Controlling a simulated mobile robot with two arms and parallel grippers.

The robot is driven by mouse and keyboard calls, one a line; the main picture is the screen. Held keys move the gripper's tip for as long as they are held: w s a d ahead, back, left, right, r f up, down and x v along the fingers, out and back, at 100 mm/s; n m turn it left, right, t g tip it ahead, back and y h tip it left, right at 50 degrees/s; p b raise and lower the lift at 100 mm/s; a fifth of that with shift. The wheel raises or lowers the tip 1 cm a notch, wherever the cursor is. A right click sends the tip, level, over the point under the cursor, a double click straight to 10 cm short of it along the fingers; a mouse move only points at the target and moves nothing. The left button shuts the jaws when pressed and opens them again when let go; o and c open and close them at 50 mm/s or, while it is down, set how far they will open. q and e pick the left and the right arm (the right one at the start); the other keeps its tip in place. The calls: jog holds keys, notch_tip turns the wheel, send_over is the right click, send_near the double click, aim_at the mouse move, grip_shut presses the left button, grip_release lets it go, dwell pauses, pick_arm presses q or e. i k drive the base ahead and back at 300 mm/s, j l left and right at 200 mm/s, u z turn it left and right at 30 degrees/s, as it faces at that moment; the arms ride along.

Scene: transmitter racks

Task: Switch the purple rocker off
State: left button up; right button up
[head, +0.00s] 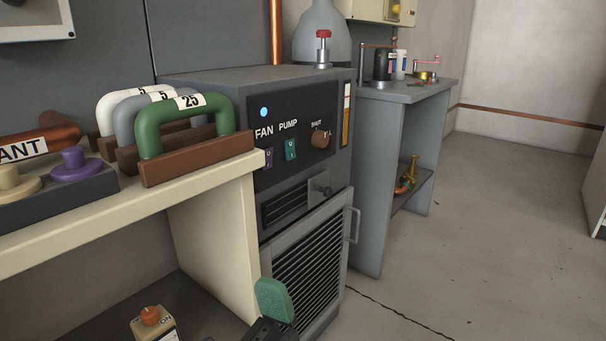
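The purple rocker (268,158) is on the dark front panel (318,112) of the grey cabinet, under the word FAN. It is small and seen at an angle, with pale marks on its face; I cannot tell which end is pressed in. A round blue light (264,112) shows above FAN. A teal rocker (290,149) is to its right, under PUMP.
The cream bench (212,178) with green, grey and white handled weights (160,128) stands left of the panel. A brown knob (320,138) is right of the rockers. Floor at right is clear.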

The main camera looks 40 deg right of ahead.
aim_at(269, 152)
jog(key=k+z, duration=0.15)
jog(key=z, duration=1.1)
